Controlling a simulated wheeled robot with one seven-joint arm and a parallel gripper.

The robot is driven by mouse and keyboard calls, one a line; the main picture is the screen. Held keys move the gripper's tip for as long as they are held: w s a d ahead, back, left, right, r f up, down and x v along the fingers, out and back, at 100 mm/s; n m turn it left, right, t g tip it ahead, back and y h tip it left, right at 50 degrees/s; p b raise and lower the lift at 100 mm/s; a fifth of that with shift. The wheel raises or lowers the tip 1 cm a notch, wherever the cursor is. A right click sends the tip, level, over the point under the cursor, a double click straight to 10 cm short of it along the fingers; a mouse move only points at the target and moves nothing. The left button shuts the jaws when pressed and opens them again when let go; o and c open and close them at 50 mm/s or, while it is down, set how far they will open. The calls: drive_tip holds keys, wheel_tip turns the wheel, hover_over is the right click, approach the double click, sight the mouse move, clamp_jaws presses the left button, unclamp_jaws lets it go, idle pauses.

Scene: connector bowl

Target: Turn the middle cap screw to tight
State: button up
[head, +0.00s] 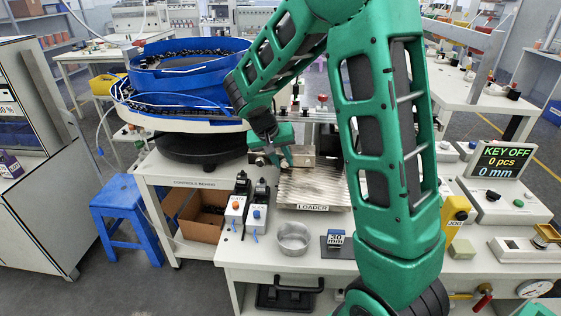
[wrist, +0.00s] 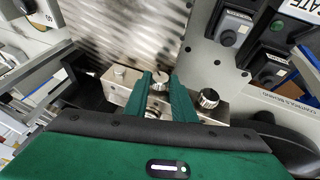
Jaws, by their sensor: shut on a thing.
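The silver middle cap screw (wrist: 159,77) sits on a metal block (wrist: 128,91) between the green fingers of my gripper (wrist: 160,84) in the wrist view. My gripper is shut on it, and the fingers hide part of its sides. In the head view my gripper (head: 284,157) is down at the metal block (head: 303,157) behind the loader plate. The middle screw cannot be made out there. I cannot tell how tight it is.
The ribbed loader plate (head: 313,188) lies in front of the block. A blue bowl feeder (head: 185,70) stands at the left. Two switch boxes (head: 236,212), a round metal dish (head: 293,238) and a display reading KEY OFF (head: 497,161) are on the bench.

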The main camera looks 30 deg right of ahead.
drive_tip(key=y, duration=0.1)
drive_tip(key=t+y, duration=0.1)
drive_tip(key=t, duration=0.1)
drive_tip(key=shift+s+d+r+m+y, duration=0.1)
drive_tip(key=shift+s+d+m+y, duration=0.2)
drive_tip(key=shift+d+m+y, duration=0.1)
drive_tip(key=shift+s+d+m+t+y, duration=0.15)
drive_tip(key=shift+m+t+y, duration=0.1)
drive_tip(key=shift+t+y, duration=0.55)
drive_tip(key=shift+s+d+m+t+y, duration=0.2)
drive_tip(key=shift+t+y, duration=0.3)
drive_tip(key=shift+y, duration=0.6)
drive_tip(key=shift+w+a, duration=0.1)
drive_tip(key=shift+w, duration=0.05)
drive_tip(key=o, duration=1)
drive_tip(key=shift+f, duration=0.2)
